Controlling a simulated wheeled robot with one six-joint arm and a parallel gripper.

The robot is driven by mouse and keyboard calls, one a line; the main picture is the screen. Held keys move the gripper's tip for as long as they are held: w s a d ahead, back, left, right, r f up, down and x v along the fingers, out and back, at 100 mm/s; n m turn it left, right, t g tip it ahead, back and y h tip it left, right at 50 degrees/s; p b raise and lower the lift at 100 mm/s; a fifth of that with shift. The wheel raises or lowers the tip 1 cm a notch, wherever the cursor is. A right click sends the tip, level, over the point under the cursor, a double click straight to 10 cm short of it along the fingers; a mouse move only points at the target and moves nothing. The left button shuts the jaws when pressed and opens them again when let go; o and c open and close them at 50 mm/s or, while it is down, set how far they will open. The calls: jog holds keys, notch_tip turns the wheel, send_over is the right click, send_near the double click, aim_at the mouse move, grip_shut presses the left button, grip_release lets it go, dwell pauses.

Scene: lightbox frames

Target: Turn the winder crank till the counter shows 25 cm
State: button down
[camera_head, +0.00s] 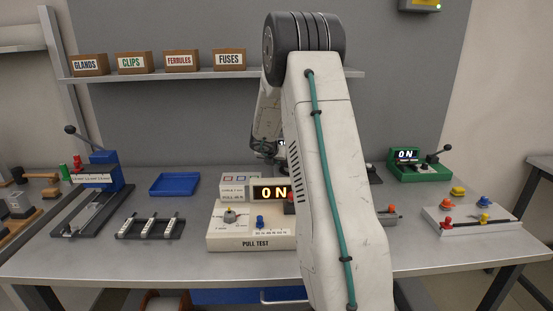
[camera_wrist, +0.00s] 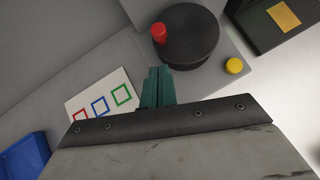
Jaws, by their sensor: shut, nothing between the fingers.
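In the wrist view a black round drum (camera_wrist: 190,35) with a red knob (camera_wrist: 158,33) near its rim looks like the winder and its crank. It sits on a grey base with a yellow button (camera_wrist: 234,65). My gripper (camera_wrist: 158,72) has its teal fingers closed together and empty, just short of the drum's near side and below the red knob in the picture. I cannot tell if it touches. In the head view my arm hides the winder and most of the gripper. I see no counter showing centimetres in either view.
A card with three coloured squares (camera_wrist: 100,95) lies beside the fingers; a blue tray (camera_wrist: 25,155) is further left. A black box (camera_wrist: 270,22) stands beyond the winder. In the head view a pull test box (camera_head: 228,240) and a green device (camera_head: 420,172) both show "ON".

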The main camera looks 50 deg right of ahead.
jog(key=v, duration=1)
jog(key=shift+w+a+f, duration=0.15)
jog(key=shift+w+a, duration=0.1)
jog(key=c, duration=1.7)
grip_release()
jog(key=shift+s, duration=0.1)
jog(key=o, duration=0.4)
jog(key=shift+g, duration=0.3)
jog(key=d, duration=0.1)
jog(key=s+d, duration=0.1)
jog(key=d+f, duration=0.1)
jog(key=d, duration=0.1)
jog(key=shift+s, duration=0.4)
jog(key=shift+c, duration=0.2)
jog(key=w+d+r+n+t+y, duration=0.15)
jog(key=w+d+n+t, duration=0.35)
jog(key=n, duration=0.6)
jog(key=w+d+r+n+t+y, duration=0.1)
jog(key=w+d+r+n, duration=0.25)
jog(key=d+n, duration=0.55)
jog(key=s+a+f+n+g+y, duration=0.2)
jog(key=s+n, duration=0.1)
jog(key=n, duration=1)
jog(key=s+a+f+n+g+y, duration=0.2)
jog(key=a+n+g+y, duration=0.1)
jog(key=n, duration=1.1)
jog(key=x, duration=0.7)
jog(key=shift+w+d+f, duration=0.1)
jog(key=shift+f, duration=0.15)
